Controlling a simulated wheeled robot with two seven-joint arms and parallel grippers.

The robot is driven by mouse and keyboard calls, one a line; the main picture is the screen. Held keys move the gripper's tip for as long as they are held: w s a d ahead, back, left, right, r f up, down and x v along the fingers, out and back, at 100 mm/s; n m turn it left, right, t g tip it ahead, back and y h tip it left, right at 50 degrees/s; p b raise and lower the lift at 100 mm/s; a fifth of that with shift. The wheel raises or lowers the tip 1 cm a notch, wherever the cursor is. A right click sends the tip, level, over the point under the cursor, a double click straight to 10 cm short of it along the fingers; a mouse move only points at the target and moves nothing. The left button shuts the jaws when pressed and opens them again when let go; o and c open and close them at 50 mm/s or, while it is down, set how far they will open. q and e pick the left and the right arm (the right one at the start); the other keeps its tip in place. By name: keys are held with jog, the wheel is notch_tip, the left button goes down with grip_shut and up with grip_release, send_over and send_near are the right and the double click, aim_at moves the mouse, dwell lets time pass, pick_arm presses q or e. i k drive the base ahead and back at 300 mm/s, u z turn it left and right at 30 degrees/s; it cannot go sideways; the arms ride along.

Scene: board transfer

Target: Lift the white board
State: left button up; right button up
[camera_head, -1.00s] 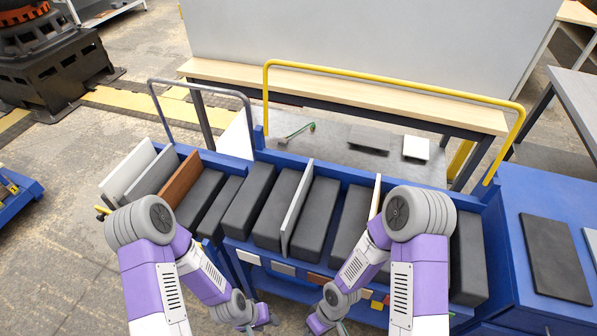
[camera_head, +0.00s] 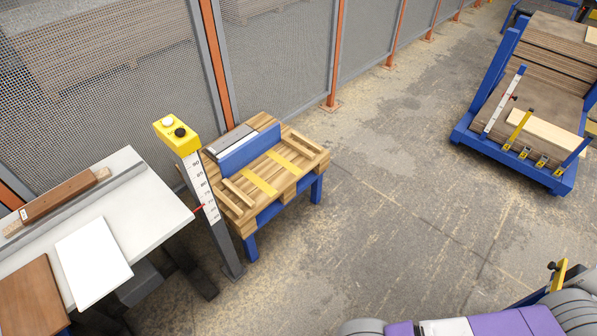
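A white board (camera_head: 93,262) lies flat on a pale table (camera_head: 148,200) at the left of the head view. Neither of my grippers shows. Only purple and grey links of my arm appear at the bottom right edge, well away from the white board.
A brown board (camera_head: 30,297) lies left of the white one, and a wooden block (camera_head: 65,195) lies behind. A yellow-topped post (camera_head: 203,190) stands right of the table. A wooden pallet stand (camera_head: 305,158) and mesh fence are behind. A blue cart (camera_head: 563,186) stands far right; floor between is open.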

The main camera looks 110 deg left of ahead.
aim_at(93, 264)
jog(key=z, duration=4.85)
jog(key=i, duration=0.6)
jog(key=z, duration=0.8)
